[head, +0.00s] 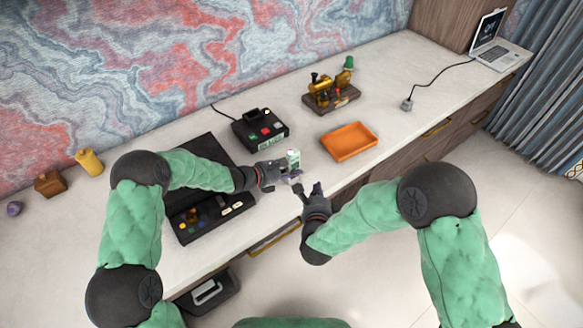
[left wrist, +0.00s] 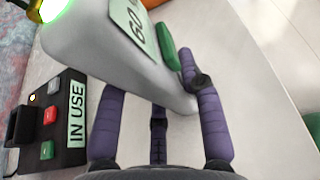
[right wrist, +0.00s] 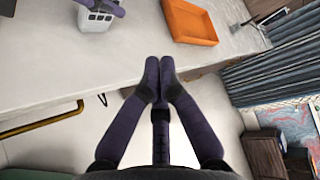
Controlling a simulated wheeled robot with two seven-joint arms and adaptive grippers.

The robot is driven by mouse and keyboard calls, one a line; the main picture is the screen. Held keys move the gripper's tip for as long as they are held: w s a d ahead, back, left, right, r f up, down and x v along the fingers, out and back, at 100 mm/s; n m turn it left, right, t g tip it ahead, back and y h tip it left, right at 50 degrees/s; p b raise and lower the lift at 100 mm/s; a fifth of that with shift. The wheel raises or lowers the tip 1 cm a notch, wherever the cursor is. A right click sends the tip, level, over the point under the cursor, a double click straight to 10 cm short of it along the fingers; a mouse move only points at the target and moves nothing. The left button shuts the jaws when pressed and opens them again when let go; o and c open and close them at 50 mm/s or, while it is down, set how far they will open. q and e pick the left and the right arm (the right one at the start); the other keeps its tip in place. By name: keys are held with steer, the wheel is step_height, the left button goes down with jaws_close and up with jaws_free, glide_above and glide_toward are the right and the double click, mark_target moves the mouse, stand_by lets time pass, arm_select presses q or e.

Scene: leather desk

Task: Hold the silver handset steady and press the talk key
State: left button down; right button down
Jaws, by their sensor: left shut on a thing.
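The silver handset (head: 293,158) is upright above the desk's front edge, held by my left gripper (head: 284,177).
A black box with coloured buttons (head: 260,131) and an "IN USE" sign stands behind. An orange tray (head: 349,142) lies to the right, a brass device (head: 331,93) behind it. A black console (head: 200,215) lies under my left arm. The right part of the desk is mostly clear.

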steer(key=w+a, duration=0.4)
steer(key=w, duration=0.2)
steer(key=shift+w+a+m+h, duration=0.3)
steer(key=shift+w+a, duration=0.05)
steer(key=shift+a, duration=0.05)
steer(key=shift+f, duration=0.1)
stand_by(1.5)
steer(key=shift+w+a, duration=0.25)
steer(key=shift+w, duration=0.1)
steer(key=shift+w+a, duration=0.1)
stand_by(0.4)
steer(key=shift+s+d, duration=0.35)
steer(key=shift+s, duration=0.15)
steer(key=s+d, duration=0.3)
steer(key=s, duration=0.2)
steer(key=shift+d, duration=0.25)
stand_by(0.5)
